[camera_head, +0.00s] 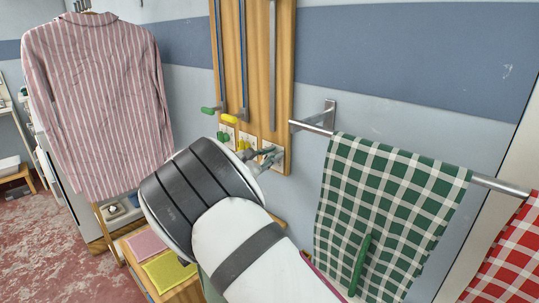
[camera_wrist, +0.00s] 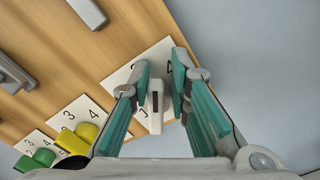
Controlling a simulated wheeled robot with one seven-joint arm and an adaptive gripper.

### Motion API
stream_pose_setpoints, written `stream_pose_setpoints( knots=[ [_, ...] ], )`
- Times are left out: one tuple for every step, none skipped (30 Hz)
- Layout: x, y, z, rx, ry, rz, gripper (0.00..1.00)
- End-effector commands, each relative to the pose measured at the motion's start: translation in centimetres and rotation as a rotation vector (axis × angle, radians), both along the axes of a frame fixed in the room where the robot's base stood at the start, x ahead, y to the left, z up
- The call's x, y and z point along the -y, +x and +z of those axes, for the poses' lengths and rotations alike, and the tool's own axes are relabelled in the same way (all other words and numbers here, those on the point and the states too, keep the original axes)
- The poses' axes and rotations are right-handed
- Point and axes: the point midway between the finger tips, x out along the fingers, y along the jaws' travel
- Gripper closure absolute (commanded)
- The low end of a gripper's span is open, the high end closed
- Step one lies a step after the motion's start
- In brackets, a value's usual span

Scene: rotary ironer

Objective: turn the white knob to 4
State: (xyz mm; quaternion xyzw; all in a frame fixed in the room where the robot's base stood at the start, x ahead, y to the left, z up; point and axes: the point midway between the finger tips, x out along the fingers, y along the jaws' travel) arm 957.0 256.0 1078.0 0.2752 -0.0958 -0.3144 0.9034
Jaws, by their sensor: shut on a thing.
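The white knob (camera_wrist: 156,104) sits between the two teal fingers of my gripper (camera_wrist: 160,82) in the wrist view, in front of a white dial plate (camera_wrist: 135,72) on the wooden board. A dark mark shows on the knob's lower part. The figure 4 shows at the plate's upper right, beside a fingertip, and a 1 lies left of the knob. The fingers hide other figures, and I cannot tell which one the knob points to. In the head view my gripper (camera_head: 266,157) is at the board's lower right, and the knob is hidden.
Left of the white knob are a yellow knob (camera_wrist: 76,138) and a green knob (camera_wrist: 42,158) on their own plates. A rail (camera_head: 498,187) with a green checked cloth (camera_head: 390,205) is close on the right. A striped shirt (camera_head: 95,100) hangs left.

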Motion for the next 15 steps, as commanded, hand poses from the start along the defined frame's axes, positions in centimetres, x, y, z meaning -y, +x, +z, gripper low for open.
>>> stream_pose_setpoints(
  knots=[
    [-0.95, 0.09, 0.20, 0.031, 0.040, 0.024, 1.00],
    [-0.90, 0.05, 0.16, 0.047, 0.062, 0.025, 1.00],
    [-0.84, 0.00, 0.10, 0.069, 0.090, 0.024, 1.00],
    [-0.78, -0.03, 0.06, 0.084, 0.109, 0.024, 1.00],
    [-0.74, -0.06, 0.02, 0.099, 0.129, 0.025, 1.00],
    [-0.70, -0.10, -0.04, 0.119, 0.155, 0.024, 1.00],
    [-0.66, -0.13, -0.07, 0.133, 0.174, 0.024, 1.00],
    [-0.63, -0.15, -0.11, 0.147, 0.191, 0.024, 1.00],
    [-0.58, -0.19, -0.16, 0.164, 0.213, 0.024, 1.00],
    [-0.56, -0.22, -0.20, 0.176, 0.228, 0.024, 1.00],
    [-0.53, -0.24, -0.23, 0.186, 0.243, 0.024, 1.00],
    [-0.49, -0.27, -0.27, 0.201, 0.262, 0.024, 1.00],
    [-0.47, -0.29, -0.30, 0.211, 0.273, 0.024, 1.00],
    [-0.46, -0.31, -0.31, 0.220, 0.286, 0.024, 1.00],
    [-0.44, -0.33, -0.33, 0.232, 0.300, 0.024, 1.00]
  ],
)
